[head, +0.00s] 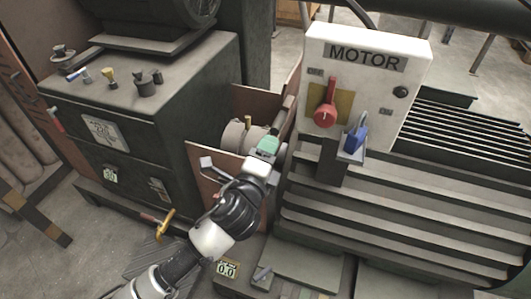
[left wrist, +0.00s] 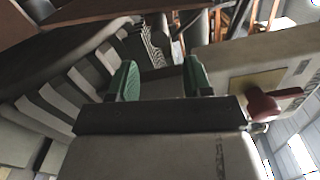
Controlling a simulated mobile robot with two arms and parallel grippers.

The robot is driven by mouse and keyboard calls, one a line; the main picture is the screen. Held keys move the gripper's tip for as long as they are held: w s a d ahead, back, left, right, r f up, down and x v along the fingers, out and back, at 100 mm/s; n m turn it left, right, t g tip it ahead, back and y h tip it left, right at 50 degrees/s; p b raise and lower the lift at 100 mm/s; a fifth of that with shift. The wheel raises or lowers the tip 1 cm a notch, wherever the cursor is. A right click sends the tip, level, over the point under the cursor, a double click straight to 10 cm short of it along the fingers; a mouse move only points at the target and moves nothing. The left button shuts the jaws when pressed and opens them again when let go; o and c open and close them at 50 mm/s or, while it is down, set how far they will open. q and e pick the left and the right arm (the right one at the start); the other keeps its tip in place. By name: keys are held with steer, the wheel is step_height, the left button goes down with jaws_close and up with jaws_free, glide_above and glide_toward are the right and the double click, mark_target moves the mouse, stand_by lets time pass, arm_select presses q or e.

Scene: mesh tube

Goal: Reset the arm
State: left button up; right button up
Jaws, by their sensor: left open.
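My left gripper (head: 268,145) has green fingertips and reaches up from the bottom of the head view, its arm stretched out in front of the machine. It is left of the white MOTOR box (head: 368,58) and appears apart from it. In the left wrist view the two green fingers of the gripper (left wrist: 158,80) stand apart with nothing between them. The box's red rotary handle (head: 325,112) shows to the right of the fingers in the left wrist view (left wrist: 263,105). My right gripper is not in view.
A blue switch (head: 355,138) sits at the box's lower front. A dark cabinet (head: 170,130) with small knobs and levers stands at left. Ribbed grey machine covers (head: 420,215) fill the right. Brown panels (head: 213,172) and a round housing (head: 240,137) lie close around the gripper.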

arm_select(q)
steer(key=shift+s+a, duration=0.15)
steer(key=shift+s, duration=0.2)
